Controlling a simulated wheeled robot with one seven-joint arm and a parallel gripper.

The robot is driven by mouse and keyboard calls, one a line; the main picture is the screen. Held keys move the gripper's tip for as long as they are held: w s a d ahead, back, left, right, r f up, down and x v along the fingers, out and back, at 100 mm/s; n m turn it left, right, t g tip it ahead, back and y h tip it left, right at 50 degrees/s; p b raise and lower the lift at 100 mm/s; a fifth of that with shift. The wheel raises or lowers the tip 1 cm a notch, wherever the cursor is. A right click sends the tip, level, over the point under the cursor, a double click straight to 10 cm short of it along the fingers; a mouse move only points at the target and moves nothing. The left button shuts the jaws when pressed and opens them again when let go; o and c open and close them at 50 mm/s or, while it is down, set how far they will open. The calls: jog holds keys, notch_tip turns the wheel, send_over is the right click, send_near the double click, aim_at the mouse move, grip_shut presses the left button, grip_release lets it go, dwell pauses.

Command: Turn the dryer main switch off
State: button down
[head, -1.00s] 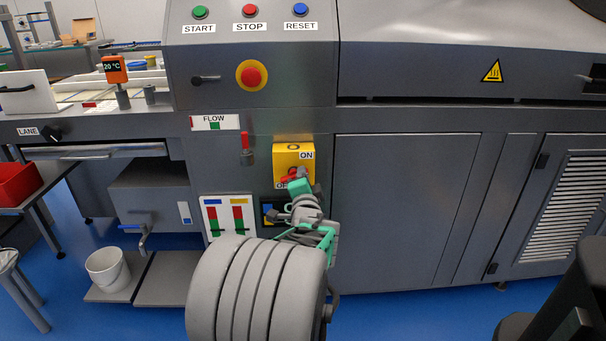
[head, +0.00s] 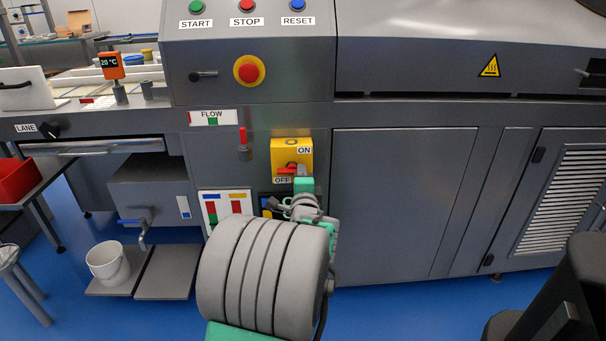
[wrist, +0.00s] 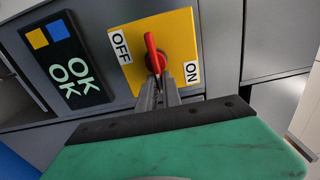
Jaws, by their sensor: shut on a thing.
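The dryer main switch is a yellow plate (head: 279,151) with a red handle (head: 286,170), low on the grey machine's front. Its ON label is at the upper right and its OFF label at the lower left. My gripper (head: 300,173) is at the handle's right end. In the wrist view, the jaws of my gripper (wrist: 158,88) are shut on the near end of the red handle (wrist: 152,50). The handle lies about level across the plate in the head view. In the wrist view, it points between the OFF and ON labels. My wrist hides part of the panel below.
A display reading OK (wrist: 70,60) sits beside the switch. A red-handled valve (head: 243,140) and a bar-gauge panel (head: 226,203) are to the left. The red stop button (head: 249,71) is above. A white bucket (head: 106,262) stands at the lower left.

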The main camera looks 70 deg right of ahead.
jog(key=shift+w+a+f, duration=0.15)
jog(key=shift+w+f, duration=0.05)
jog(key=shift+w, duration=0.15)
jog(key=c, duration=1.6)
grip_release()
jog(key=shift+r, duration=0.1)
jog(key=shift+o, duration=1.4)
jog(key=shift+w, duration=0.25)
jog(key=p+v, duration=0.1)
jog(key=v, duration=0.7)
jog(key=shift+s, duration=0.2)
